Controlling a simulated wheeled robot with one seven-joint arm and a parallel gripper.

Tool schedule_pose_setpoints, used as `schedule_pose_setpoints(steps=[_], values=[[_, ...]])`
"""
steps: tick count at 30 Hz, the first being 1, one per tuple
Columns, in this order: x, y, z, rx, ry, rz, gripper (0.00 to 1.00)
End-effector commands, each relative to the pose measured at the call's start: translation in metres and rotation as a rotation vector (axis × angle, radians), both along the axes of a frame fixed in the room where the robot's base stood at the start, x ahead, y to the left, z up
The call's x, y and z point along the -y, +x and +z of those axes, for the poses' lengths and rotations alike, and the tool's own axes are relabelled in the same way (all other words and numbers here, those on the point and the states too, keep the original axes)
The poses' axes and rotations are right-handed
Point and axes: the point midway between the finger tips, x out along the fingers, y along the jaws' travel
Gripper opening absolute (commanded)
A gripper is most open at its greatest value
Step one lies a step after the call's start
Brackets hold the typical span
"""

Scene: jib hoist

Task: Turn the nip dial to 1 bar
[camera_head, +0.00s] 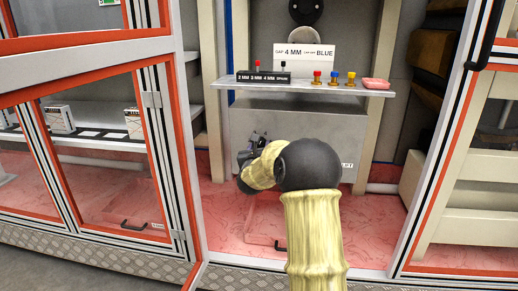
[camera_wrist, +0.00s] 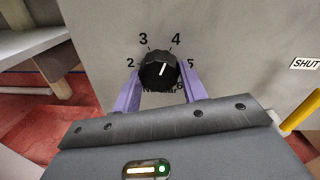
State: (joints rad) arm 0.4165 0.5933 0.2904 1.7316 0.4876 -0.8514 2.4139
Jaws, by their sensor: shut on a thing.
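The nip dial (camera_wrist: 158,72) is a black ribbed knob on a grey panel in the wrist view. Printed numbers 2, 3, 4, 5 and 6 show around it; the 1 is hidden. Its white pointer line points up and slightly right, toward the 4. Lettering below the knob is partly covered. My gripper (camera_wrist: 160,77) has its two purple fingers on either side of the knob, shut on it. In the head view my gripper (camera_head: 250,149) is at the grey cabinet front (camera_head: 312,119), below the shelf, and my arm hides the dial.
A shelf (camera_head: 300,87) above carries selector levers, coloured knobs and a pink tray (camera_head: 375,84). A "SHUT" label (camera_wrist: 305,63) and yellow bar (camera_wrist: 300,117) are at right in the wrist view. Orange-edged frames stand on both sides; a handled clear panel (camera_head: 270,225) lies below.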

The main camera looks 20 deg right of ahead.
Motion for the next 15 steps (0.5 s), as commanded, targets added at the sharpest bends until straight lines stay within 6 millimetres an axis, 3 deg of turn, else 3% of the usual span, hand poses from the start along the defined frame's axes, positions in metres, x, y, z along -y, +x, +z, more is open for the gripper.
schedule_pose_setpoints(steps=[15], values=[[-0.0018,0.0004,0.0017,-0.237,-0.35,0.003,0.2]])
